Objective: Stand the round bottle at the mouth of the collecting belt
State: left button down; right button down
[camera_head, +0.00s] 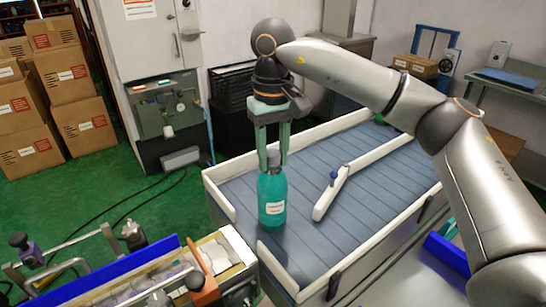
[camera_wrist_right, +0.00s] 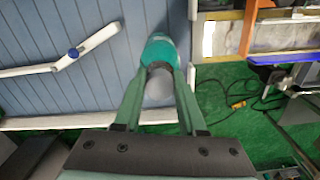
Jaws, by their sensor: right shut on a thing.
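The round bottle (camera_head: 271,203) is teal with a white label and a grey cap, and it is upright. My right gripper (camera_head: 273,162) reaches down from above and is shut on its neck and cap. In the right wrist view, the two green fingers of the gripper (camera_wrist_right: 158,76) lie on either side of the grey cap, with the teal bottle (camera_wrist_right: 163,50) below. The bottle is over the near left end of the collecting belt (camera_head: 343,232), by a gap between its white side rails. I cannot tell whether its base touches the belt. My left gripper is not in view.
A white diverter bar (camera_head: 331,194) with a blue knob slants across the belt, right of the bottle. A machine with a blue rail (camera_head: 102,275) and an orange lever (camera_head: 203,281) stands at the front left. Cartons (camera_head: 69,75) are stacked at the back left on green floor.

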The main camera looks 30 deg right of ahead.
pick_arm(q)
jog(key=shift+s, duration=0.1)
pick_arm(e)
jog(key=shift+f, duration=0.1)
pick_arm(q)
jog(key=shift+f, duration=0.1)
pick_arm(e)
jog(key=shift+f, duration=0.1)
jog(key=shift+c, duration=2.4)
grip_release()
jog(key=shift+f, duration=0.1)
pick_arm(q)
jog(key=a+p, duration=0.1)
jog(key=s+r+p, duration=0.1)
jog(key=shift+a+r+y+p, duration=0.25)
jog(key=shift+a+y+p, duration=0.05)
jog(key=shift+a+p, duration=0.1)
pick_arm(e)
notch_tip(320, 180, up, 12)
jog(key=shift+a, duration=0.15)
